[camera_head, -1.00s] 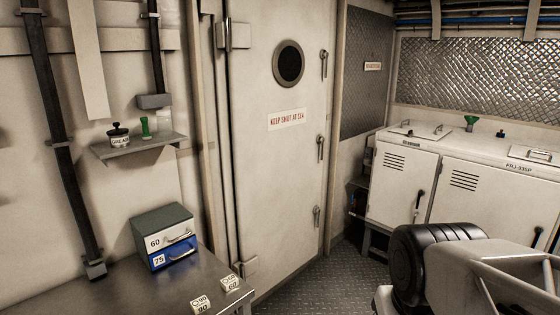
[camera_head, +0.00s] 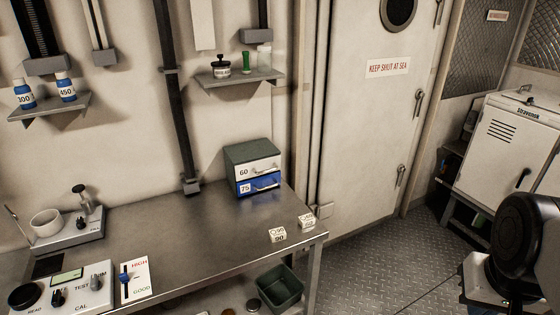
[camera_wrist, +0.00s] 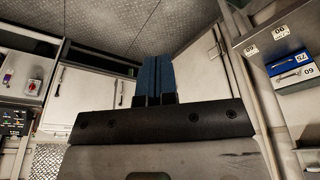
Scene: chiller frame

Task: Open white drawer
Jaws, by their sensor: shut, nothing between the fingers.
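A small green-grey cabinet (camera_head: 252,152) stands at the back of the metal bench, against the wall. Its upper drawer is white (camera_head: 245,172), labelled 60, with a bar handle, and looks closed. Below it is a blue drawer (camera_head: 243,188) labelled 75, also closed. In the wrist view the white drawer (camera_wrist: 298,82) and the blue drawer (camera_wrist: 288,64) show upside down at the right edge. My gripper (camera_wrist: 154,68) has blue fingers together, empty, well apart from the cabinet. The fingers do not show in the head view.
The metal bench (camera_head: 185,235) has a clear middle. Two small white number blocks (camera_head: 277,235) (camera_head: 306,221) sit near its right end. Test instruments (camera_head: 75,285) stand at the left. A green bin (camera_head: 280,287) is below. A shelf (camera_head: 240,78) hangs above the cabinet.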

